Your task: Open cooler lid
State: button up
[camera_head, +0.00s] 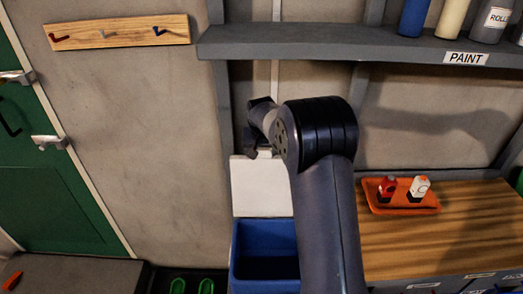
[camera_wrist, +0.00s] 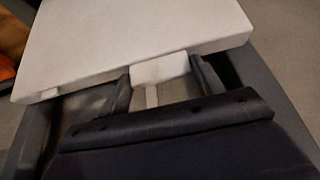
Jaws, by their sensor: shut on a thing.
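The cooler has a blue body (camera_head: 240,252) and a white lid (camera_head: 260,188). In the head view the lid stands raised, about upright, behind the open box, and the dark blue inside shows. In the wrist view the lid (camera_wrist: 130,40) fills the upper part, with a small white tab (camera_wrist: 160,68) at its edge. My gripper (camera_wrist: 158,85) is shut on this tab, one finger on each side. In the head view my arm hides the right side of the cooler, and my gripper (camera_head: 252,150) is at the lid's top edge, its fingertips hard to make out.
A grey shelf (camera_head: 370,47) with several cans hangs above my arm. A wooden worktop (camera_head: 450,235) with an orange tray (camera_head: 400,205) is on the right. A hook rail (camera_head: 120,32) and a green door (camera_head: 50,180) are on the left. Green shoes (camera_head: 178,286) lie near the cooler.

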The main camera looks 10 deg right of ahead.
jog(key=shift+s+a+f+b, duration=0.15)
jog(key=shift+s+b, duration=0.25)
jog(key=shift+b, duration=0.55)
jog(key=shift+s+t+b, duration=0.5)
jog(key=shift+s+b, duration=0.2)
jog(key=shift+b, duration=0.35)
jog(key=s, duration=0.1)
jog(key=s+b, duration=0.1)
jog(key=s+a+b, duration=0.1)
jog(key=shift+s+r, duration=0.3)
jog(key=shift+s, duration=0.1)
jog(key=o, duration=1.4)
jog(key=shift+r, duration=0.1)
jog(key=b+v, duration=0.1)
jog(key=v, duration=0.9)
jog(key=shift+s+a+r+b, duration=0.1)
jog(key=shift+s+r+b, duration=0.1)
jog(key=shift+r+b, duration=0.1)
